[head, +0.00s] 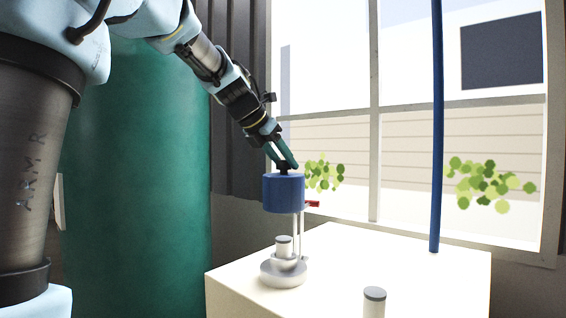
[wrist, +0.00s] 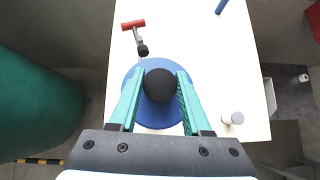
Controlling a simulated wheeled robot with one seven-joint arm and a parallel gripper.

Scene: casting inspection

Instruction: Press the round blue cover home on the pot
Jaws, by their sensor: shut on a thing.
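The round blue cover (head: 284,194) is a short blue cylinder with a black knob (wrist: 160,84) on top. My gripper (head: 284,164) is shut on the knob, with one green finger on each side in the wrist view. The cover hangs level, well above a pale round stepped body (head: 283,274) on the white table, apparently the pot. A small grey-topped cylinder (head: 284,245) stands up at its middle. In the wrist view the cover (wrist: 140,85) hides what is under it.
A thin pale upright (head: 298,235) rises beside the pot, with a red handle (head: 312,203) near the cover's lower right edge. A grey-capped white cylinder (head: 374,300) stands at the table's front. A blue pole (head: 436,130) stands at the right. The white table (head: 420,265) is otherwise largely clear.

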